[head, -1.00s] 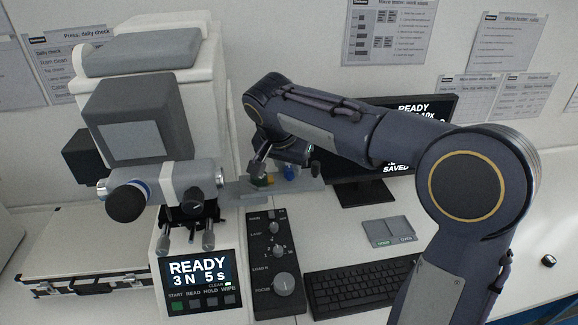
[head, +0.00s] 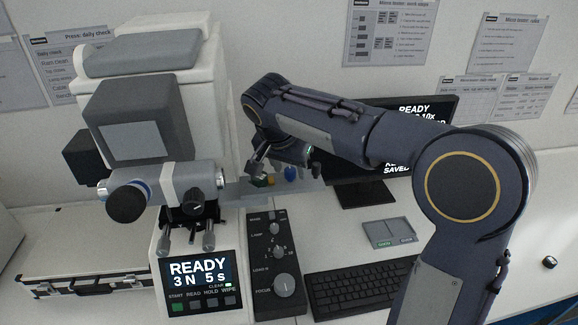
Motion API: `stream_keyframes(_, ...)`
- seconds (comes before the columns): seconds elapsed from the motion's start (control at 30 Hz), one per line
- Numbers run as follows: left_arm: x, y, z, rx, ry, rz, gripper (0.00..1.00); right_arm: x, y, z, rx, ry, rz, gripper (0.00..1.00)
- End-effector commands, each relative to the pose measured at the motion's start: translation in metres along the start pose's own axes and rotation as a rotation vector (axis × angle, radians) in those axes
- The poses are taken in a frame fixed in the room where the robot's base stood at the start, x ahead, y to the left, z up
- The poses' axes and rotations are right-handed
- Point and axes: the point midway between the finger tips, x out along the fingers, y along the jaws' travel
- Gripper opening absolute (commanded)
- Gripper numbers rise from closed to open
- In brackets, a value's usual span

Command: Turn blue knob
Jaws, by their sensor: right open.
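A small blue knob (head: 291,173) shows behind the tester, on a low grey stand or plate (head: 308,185), with a small yellow piece (head: 270,180) and a green piece to its left. My right gripper (head: 286,168) is above these pieces, pointing down, with its jaws apart. One silver finger is to the left of the blue knob and a dark finger to its right. I cannot tell whether either touches the knob. The upper part of the knob is close under the gripper. My left gripper is not in view.
The white tester (head: 200,80) with its eyepiece and READY screen (head: 200,270) stands at left. A black control box (head: 275,255) with grey knobs, a keyboard (head: 360,285) and a grey pad (head: 390,233) are in front. A monitor (head: 440,110) stands behind my arm.

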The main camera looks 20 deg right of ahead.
Motion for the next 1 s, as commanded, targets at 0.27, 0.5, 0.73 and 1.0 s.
stream_keyframes(0.27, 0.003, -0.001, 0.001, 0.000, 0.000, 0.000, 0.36, -0.021, -0.001, 0.000, 0.000, 0.002, -0.005, 0.46)
stream_keyframes(0.5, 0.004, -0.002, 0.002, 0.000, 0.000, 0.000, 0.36, -0.062, -0.001, 0.000, 0.000, 0.001, -0.004, 0.46)
stream_keyframes(0.73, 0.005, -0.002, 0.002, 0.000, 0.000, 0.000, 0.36, -0.078, 0.000, 0.000, 0.000, 0.000, 0.000, 0.46)
stream_keyframes(1.0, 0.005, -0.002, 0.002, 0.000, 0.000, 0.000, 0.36, -0.078, 0.000, 0.000, 0.000, 0.000, 0.000, 0.46)
